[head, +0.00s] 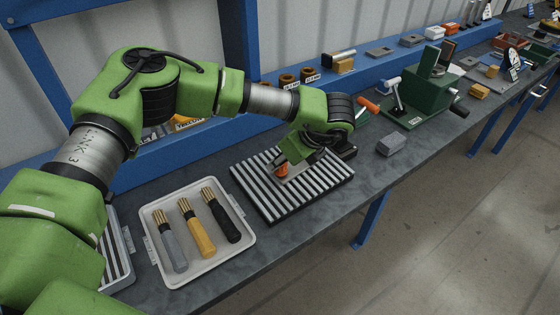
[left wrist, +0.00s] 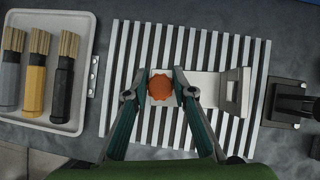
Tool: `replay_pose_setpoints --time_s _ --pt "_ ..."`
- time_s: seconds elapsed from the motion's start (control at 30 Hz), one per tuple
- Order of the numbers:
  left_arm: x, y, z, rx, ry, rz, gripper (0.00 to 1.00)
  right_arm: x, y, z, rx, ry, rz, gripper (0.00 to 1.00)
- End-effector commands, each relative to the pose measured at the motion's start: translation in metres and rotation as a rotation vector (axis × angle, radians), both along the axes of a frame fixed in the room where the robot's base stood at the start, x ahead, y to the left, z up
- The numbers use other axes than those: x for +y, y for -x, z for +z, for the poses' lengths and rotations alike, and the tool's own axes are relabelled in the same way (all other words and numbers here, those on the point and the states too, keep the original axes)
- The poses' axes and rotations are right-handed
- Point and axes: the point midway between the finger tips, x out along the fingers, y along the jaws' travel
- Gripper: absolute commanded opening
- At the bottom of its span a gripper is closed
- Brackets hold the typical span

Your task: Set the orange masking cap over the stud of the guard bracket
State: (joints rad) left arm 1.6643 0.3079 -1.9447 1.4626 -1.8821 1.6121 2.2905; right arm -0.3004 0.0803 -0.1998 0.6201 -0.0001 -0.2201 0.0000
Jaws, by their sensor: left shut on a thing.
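The orange masking cap (left wrist: 161,86) is round with a scalloped edge and sits between the fingertips of my left gripper (left wrist: 157,91), which is shut on it. In the head view the cap (head: 282,170) shows just below the left gripper (head: 287,161). The pale guard bracket (left wrist: 201,84) lies on the slatted plate, its upright part to the right. The cap is above the bracket's left end. The stud is hidden, so I cannot tell whether the cap is on it or above it. My right gripper is not in view.
The black and silver slatted plate (head: 262,203) lies on the dark bench. A white tray (head: 247,240) with three brushes stands to its left. A grey block (head: 391,144) and a green fixture (head: 426,98) stand to the right. The bench between plate and block is clear.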

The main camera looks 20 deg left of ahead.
Motion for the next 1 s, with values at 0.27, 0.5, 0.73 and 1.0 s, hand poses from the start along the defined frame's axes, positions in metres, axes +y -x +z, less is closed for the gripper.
replay_pose_setpoints --time_s 0.27,0.5,0.73,1.0 --pt "0.0001 -0.0001 -0.0039 0.000 0.000 0.000 0.09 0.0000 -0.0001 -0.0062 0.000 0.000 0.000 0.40" --pt "0.0001 -0.0001 -0.0035 -0.001 0.000 -0.001 0.43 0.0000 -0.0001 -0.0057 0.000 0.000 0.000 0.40" --pt "0.0000 -0.0001 -0.0036 -0.001 0.000 -0.001 0.43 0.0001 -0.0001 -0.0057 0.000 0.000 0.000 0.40" --pt "-0.0001 -0.0001 -0.0038 0.000 0.000 0.000 0.60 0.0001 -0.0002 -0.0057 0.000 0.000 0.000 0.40"
